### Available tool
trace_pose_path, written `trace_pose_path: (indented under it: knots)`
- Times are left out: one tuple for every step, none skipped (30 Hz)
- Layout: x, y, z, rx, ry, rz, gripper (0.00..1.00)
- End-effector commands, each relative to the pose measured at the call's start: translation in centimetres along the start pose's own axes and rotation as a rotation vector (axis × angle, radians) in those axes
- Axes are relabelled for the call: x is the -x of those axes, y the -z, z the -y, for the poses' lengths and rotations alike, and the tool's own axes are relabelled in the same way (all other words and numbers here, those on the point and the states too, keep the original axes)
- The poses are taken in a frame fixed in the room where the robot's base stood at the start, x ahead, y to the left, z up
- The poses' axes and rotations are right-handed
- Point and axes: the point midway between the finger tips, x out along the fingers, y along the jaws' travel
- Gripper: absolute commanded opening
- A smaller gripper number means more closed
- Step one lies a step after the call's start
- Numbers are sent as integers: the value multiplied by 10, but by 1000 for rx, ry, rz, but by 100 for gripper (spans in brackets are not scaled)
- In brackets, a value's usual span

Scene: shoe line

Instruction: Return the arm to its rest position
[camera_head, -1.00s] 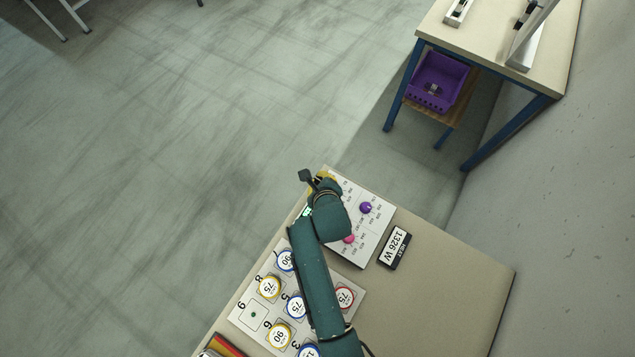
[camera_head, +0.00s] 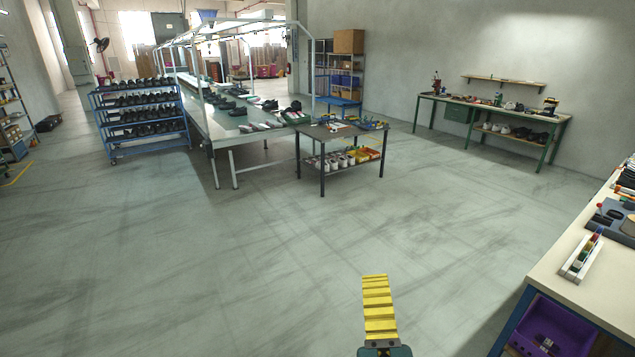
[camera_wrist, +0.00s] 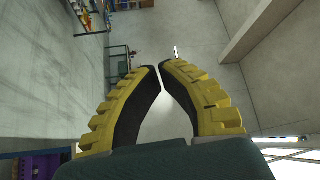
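My gripper (camera_head: 378,308) shows in the head view at the bottom, right of centre, as a ribbed yellow finger pointing up over the open floor. In the wrist view both yellow, black-lined fingers of my gripper (camera_wrist: 160,68) curve in until their tips meet or nearly meet. Nothing is held between them. Most of my arm is out of the head view.
A pale workbench (camera_head: 560,258) with a purple crate (camera_head: 549,335) beneath stands at the right. A dark table (camera_head: 342,133), a long shoe line (camera_head: 222,128) and a blue shoe rack (camera_head: 141,118) stand farther off. The floor ahead is clear.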

Motion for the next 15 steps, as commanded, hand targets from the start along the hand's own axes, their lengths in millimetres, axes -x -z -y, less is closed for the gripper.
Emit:
trace_pose_path:
  knots:
    - [14,4,27,149,62,-9,0]
    - [23,6,42,251,94,-19,0]
    - [34,8,58,383,130,-36,0]
    - [42,10,68,480,154,-51,0]
    - [49,12,76,575,171,-67,0]
    - [58,14,84,696,187,-87,0]
    - [63,15,89,783,194,-100,0]
    - [67,16,93,867,200,-114,0]
    - [71,16,96,977,203,-129,0]
    - [72,16,97,1059,200,-138,0]
    - [72,15,96,1138,194,-143,0]
    - [71,15,94,1244,184,-149,0]
    - [71,15,94,1322,178,-155,0]
    - [70,17,104,1376,176,-163,0]
    - [65,23,133,1361,177,-163,0]
